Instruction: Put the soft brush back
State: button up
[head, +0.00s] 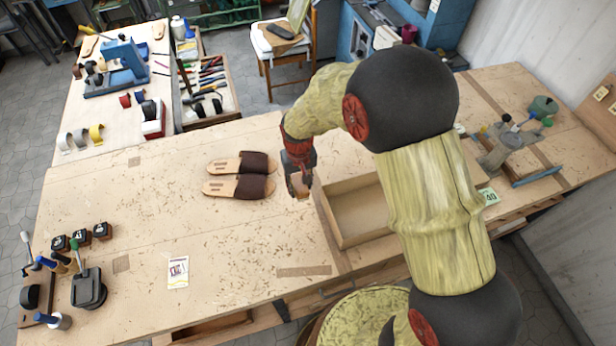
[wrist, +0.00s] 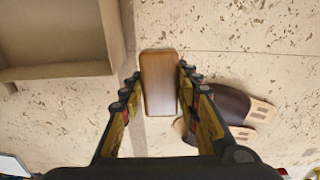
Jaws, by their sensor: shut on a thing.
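The soft brush shows as a wooden block (wrist: 158,82) between the two fingers in the wrist view. My gripper (head: 299,186) is shut on it and holds it over the workbench, between the sandals and an open wooden tray. In the head view only a small part of the brush shows at the fingertips, and its bristles are hidden. I cannot tell its exact height above the bench.
The open wooden tray (head: 338,228) looks empty where visible; my arm covers its right side. A pair of brown sandals (head: 240,176) lies left of the gripper. A printed card (head: 178,271) lies nearer the front. Stamps and tools stand at the far left. The bench middle is clear.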

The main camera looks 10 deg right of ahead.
jog(key=w+d+f, duration=0.1)
jog(key=w+f, duration=0.1)
jog(key=w, duration=0.1)
jog(key=w+f+p, duration=0.1)
jog(key=w+f, duration=0.2)
jog(key=w+d+f, duration=0.1)
jog(key=w+f, duration=0.2)
jog(key=w, duration=0.1)
jog(key=shift+d+p, duration=0.35)
jog(key=shift+w+d+f, duration=0.1)
jog(key=shift+w+f, duration=0.15)
jog(key=shift+f, duration=1.5)
jog(key=shift+f, duration=0.1)
jog(key=shift+f, duration=0.15)
jog(key=o, duration=1.2)
jog(key=shift+c, duration=0.2)
jog(key=shift+r, duration=0.2)
